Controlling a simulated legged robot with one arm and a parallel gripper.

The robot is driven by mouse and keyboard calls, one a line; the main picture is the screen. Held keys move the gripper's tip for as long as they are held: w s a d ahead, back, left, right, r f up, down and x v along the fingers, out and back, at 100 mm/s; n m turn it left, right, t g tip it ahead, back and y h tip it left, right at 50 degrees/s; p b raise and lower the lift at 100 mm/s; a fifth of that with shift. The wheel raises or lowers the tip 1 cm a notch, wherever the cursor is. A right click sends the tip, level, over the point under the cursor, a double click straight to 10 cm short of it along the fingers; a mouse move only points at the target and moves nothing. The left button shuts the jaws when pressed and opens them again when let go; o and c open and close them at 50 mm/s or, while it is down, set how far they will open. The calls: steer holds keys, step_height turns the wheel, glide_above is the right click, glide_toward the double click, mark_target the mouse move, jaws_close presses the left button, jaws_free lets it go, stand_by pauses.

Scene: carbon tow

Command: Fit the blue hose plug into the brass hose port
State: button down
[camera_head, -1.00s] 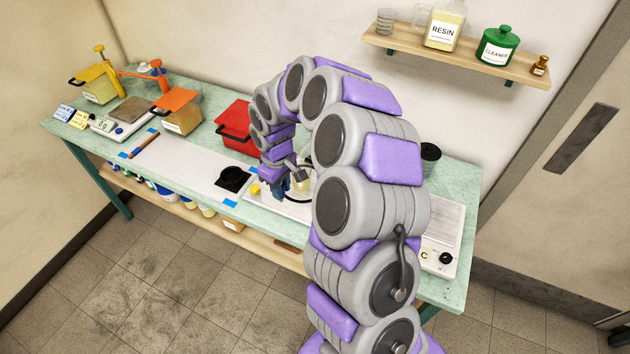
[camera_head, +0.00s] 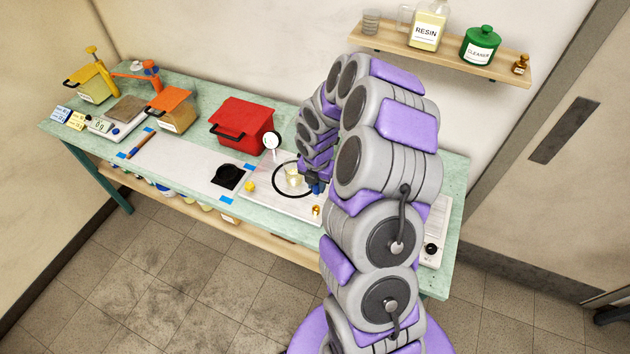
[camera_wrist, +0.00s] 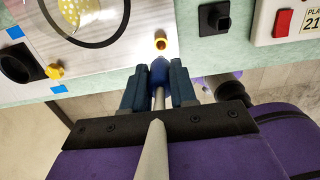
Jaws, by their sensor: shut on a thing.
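The brass hose port (camera_wrist: 160,42) stands near the front edge of a pale plate in the wrist view. It also shows in the head view (camera_head: 316,210), just in front of my gripper (camera_head: 315,187). In the wrist view my gripper (camera_wrist: 158,76) is shut on the blue hose plug (camera_wrist: 159,70), one dark blue finger on each side. A pale hose runs back from the plug towards my wrist. The plug's tip points towards the port, with a small gap showing between them in the picture. The height between them is hard to judge.
A red pot (camera_head: 241,122) is behind left.

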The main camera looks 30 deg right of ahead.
mark_target(316, 196)
steer(key=shift+a+r+p, duration=0.2)
steer(key=shift+a+p, duration=0.25)
steer(key=shift+a, duration=0.2)
steer(key=d+f, duration=0.1)
steer(key=f, duration=0.1)
steer(key=d+f, duration=0.1)
steer(key=shift+f, duration=0.7)
steer(key=shift+a+f+b, duration=0.3)
steer(key=shift+a+f, duration=0.55)
steer(key=shift+d, duration=0.75)
steer(key=shift+a, duration=0.95)
steer(key=shift+d, duration=0.45)
steer(key=shift+a+p, duration=0.25)
steer(key=shift+p, duration=0.3)
